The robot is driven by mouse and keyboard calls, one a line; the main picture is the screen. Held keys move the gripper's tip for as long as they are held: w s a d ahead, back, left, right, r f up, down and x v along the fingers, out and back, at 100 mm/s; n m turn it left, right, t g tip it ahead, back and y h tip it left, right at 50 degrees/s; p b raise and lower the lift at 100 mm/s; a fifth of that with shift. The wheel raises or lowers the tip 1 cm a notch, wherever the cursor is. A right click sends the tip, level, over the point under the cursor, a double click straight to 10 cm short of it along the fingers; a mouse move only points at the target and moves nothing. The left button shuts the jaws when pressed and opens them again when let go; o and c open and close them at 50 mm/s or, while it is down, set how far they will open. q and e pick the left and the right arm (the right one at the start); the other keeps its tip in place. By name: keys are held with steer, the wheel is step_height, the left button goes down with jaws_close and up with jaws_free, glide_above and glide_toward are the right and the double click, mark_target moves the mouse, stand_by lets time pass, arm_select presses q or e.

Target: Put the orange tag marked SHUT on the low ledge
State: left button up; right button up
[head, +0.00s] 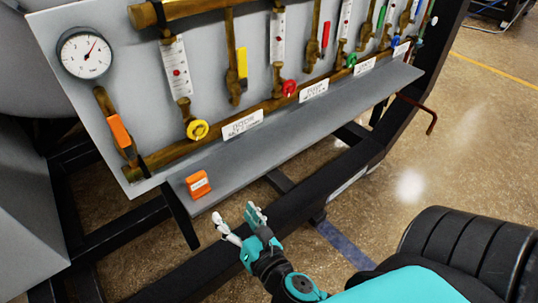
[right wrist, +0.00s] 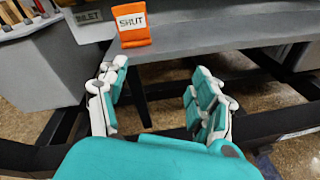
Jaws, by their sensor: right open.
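The orange tag (head: 197,184) sits on the near left end of the low grey ledge (head: 285,140), below the gauge panel. In the right wrist view the tag (right wrist: 132,24) reads SHUT in black on a white label and leans back, close to the ledge's front edge. The ledge also shows there (right wrist: 225,36). My right gripper (head: 240,222) is open and empty, in front of the ledge and apart from the tag. In the right wrist view its two fingers (right wrist: 157,85) are spread wide, with the tag beyond them. My left gripper is out of view.
The panel carries a round gauge (head: 86,54), a yellow valve wheel (head: 197,130), a red valve wheel (head: 289,88) and an orange lever handle (head: 119,130). A black frame beam (head: 300,205) runs below the ledge. The ledge is clear right of the tag.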

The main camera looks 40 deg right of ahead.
steer(key=s+d+f+m+g, duration=0.1)
steer(key=d+f+m+g, duration=0.1)
steer(key=f+m, duration=0.35)
steer(key=s+d+f+m+g+h, duration=0.1)
steer(key=s+f+m+g, duration=0.15)
steer(key=f+m, duration=0.3)
steer(key=d+f+m+g, duration=0.2)
steer(key=f+m+g, duration=0.1)
steer(key=f+m, duration=0.25)
steer(key=s+a+f+m+g+y, duration=0.2)
steer(key=s+f+m+g, duration=0.4)
steer(key=s+f+m, duration=0.2)
step_height(320, 180, down, 2)
steer(key=m, duration=0.4)
steer(key=shift+s+a, duration=0.35)
steer(key=shift+s, duration=0.05)
